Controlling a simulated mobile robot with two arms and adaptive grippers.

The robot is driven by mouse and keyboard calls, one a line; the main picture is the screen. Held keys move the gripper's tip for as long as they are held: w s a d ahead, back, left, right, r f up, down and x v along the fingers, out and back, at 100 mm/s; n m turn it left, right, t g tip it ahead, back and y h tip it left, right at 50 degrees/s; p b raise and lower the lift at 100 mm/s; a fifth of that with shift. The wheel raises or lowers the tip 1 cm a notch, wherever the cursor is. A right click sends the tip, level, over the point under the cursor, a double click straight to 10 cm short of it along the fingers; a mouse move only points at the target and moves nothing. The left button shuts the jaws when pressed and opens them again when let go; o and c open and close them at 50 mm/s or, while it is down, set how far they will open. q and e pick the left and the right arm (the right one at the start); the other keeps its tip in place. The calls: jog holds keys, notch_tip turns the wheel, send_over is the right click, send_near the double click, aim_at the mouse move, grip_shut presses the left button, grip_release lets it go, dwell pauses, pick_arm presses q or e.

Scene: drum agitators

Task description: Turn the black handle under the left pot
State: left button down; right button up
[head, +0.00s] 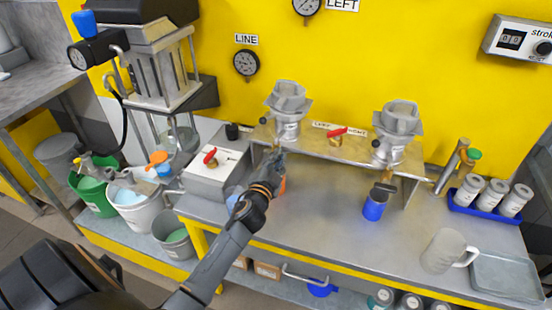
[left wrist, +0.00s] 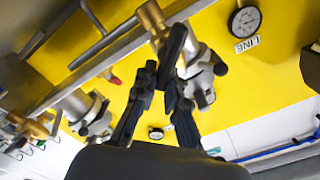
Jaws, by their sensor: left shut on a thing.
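The left pot (head: 288,105) is a grey metal vessel on the steel shelf. My left gripper (head: 277,160) is just below it, coming in from the front left. In the left wrist view my left gripper (left wrist: 162,88) is closed on the black handle (left wrist: 173,48), a dark bar beside a brass valve (left wrist: 152,20). In the head view the gripper hides this handle. The right pot (head: 396,130) has its own dark handle (head: 385,187) beneath it. My right gripper is not in view.
A blue mug (head: 375,205) stands under the right pot. An orange item (head: 282,185) is partly hidden behind my gripper. A grey box with a red lever (head: 210,157) sits left. A clear jug (head: 446,250) and blue tray (head: 487,212) are right. The middle bench is clear.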

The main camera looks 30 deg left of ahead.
pick_arm(q)
jog(key=m, duration=0.3)
jog(key=f+m+b, duration=0.1)
jog(key=shift+d+f+m, duration=0.1)
jog(key=shift+d+m, duration=0.2)
jog(key=shift+d+f+m+b, duration=0.1)
jog(key=shift+f+m+b, duration=0.1)
jog(key=shift+m, duration=0.75)
jog(key=shift+f+m+b, duration=0.2)
jog(key=shift+m, duration=0.75)
jog(key=c, duration=1.4)
grip_release()
jog(key=shift+w, duration=0.1)
jog(key=v, duration=1.2)
jog(key=shift+f, duration=0.1)
